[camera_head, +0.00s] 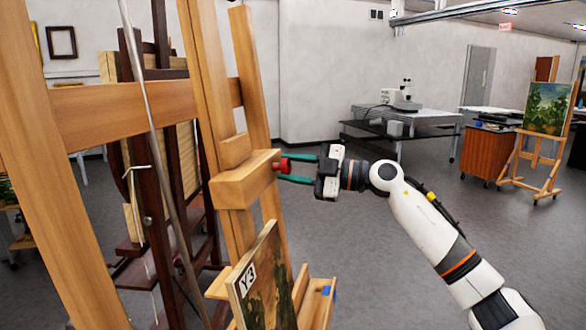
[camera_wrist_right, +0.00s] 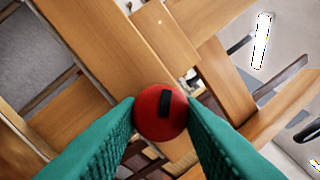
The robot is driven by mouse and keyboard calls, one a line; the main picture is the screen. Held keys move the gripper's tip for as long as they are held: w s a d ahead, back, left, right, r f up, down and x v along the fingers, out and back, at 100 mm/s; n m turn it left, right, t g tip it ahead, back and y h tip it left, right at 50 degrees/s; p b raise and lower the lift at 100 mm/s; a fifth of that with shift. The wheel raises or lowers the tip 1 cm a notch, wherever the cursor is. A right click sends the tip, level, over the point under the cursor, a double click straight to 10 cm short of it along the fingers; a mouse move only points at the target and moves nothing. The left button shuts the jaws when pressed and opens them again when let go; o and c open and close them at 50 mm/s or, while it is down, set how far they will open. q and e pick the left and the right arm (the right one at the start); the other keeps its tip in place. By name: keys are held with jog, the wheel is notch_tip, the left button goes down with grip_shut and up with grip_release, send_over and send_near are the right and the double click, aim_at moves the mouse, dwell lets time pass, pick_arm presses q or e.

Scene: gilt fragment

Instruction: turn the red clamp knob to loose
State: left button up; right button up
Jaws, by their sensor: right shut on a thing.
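The red clamp knob (camera_head: 282,165) sits on the right side of a wooden block (camera_head: 240,185) on the easel's mast. In the right wrist view the knob (camera_wrist_right: 158,114) is round with a dark bar mark on its face, tilted slightly from upright. My right gripper (camera_head: 290,168) reaches in from the right, its two green fingers closed on the knob's sides. In the right wrist view the fingers (camera_wrist_right: 160,120) press on the knob from left and right. My left gripper is in neither view.
The wooden easel (camera_head: 125,112) fills the left side. The floor (camera_head: 350,265) right of the easel is clear.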

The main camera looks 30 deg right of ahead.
jog(key=n, duration=0.4)
jog(key=n+g+y, duration=0.1)
jog(key=n, duration=0.3)
jog(key=shift+w+d+r+g, duration=0.1)
jog(key=shift+d+r+g, duration=0.1)
jog(key=shift+g, duration=0.1)
jog(key=n, duration=0.4)
jog(key=shift+r+n+g, duration=0.1)
jog(key=shift+n+g, duration=0.2)
jog(key=n+g, duration=0.1)
jog(key=n, duration=0.2)
jog(key=shift+n, duration=0.4)
jog(key=n, duration=0.6)
jog(key=shift+a+r+g+h, duration=0.1)
jog(key=shift+r+g+h, duration=0.05)
jog(key=shift+g+h, duration=0.2)
jog(key=n, duration=0.3)
jog(key=n+h+b, duration=0.1)
jog(key=n, duration=0.1)
jog(key=shift+r+n+h, duration=0.1)
jog(key=shift+n+h, duration=0.15)
jog(key=shift+n, duration=0.15)
jog(key=o, duration=1)
jog(key=shift+a, duration=0.1)
jog(key=shift+c, duration=0.2)
